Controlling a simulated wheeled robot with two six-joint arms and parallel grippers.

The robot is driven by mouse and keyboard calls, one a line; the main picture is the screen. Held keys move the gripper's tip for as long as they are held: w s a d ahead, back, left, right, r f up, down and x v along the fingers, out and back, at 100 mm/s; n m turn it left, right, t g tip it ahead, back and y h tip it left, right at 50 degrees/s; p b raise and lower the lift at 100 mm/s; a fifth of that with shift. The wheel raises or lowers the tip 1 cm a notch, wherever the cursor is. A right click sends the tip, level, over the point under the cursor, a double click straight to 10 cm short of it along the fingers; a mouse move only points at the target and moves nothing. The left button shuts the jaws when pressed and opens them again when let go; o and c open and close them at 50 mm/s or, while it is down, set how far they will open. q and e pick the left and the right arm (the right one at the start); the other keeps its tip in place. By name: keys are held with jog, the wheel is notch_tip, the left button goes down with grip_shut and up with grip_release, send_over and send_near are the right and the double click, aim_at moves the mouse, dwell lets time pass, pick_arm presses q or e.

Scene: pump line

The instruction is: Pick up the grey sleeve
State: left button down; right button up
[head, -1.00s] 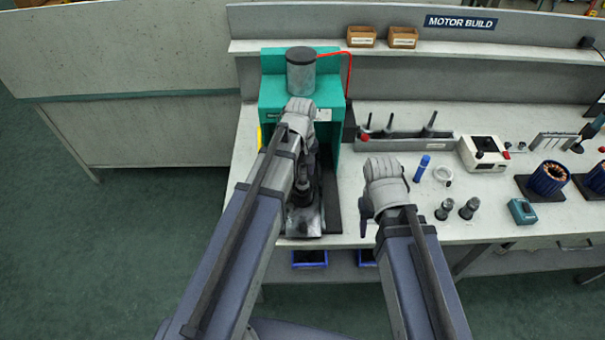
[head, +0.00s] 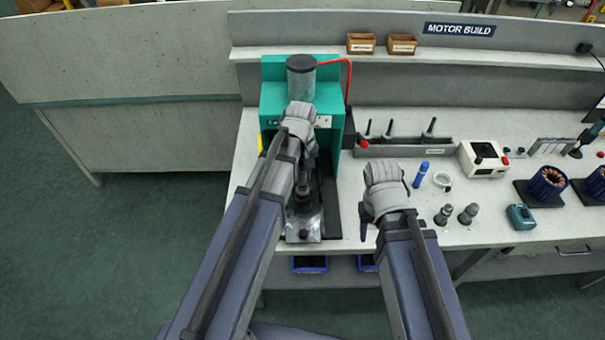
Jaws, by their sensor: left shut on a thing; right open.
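Two small grey stepped cylindrical parts stand upright on the bench, one at the left (head: 443,214) and one at the right (head: 468,213). I cannot tell whether either is the grey sleeve. A pale ring (head: 442,179) lies behind them. My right gripper (head: 384,178) is open above the bench, left of these parts and apart from them. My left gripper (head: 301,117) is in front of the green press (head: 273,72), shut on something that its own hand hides. A dark part (head: 303,196) shows below it over the press's metal plate (head: 304,233).
A rack with dark pins (head: 405,147) and a white box (head: 483,158) are behind. A teal block (head: 521,216) and wound stators (head: 547,182) are at the right. Bare bench lies around the grey parts.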

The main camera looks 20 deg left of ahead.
pick_arm(q)
notch_tip(320, 180, up, 9)
jog(key=p, duration=0.8)
jog(key=shift+s+f, duration=0.1)
jog(key=shift+f, duration=0.05)
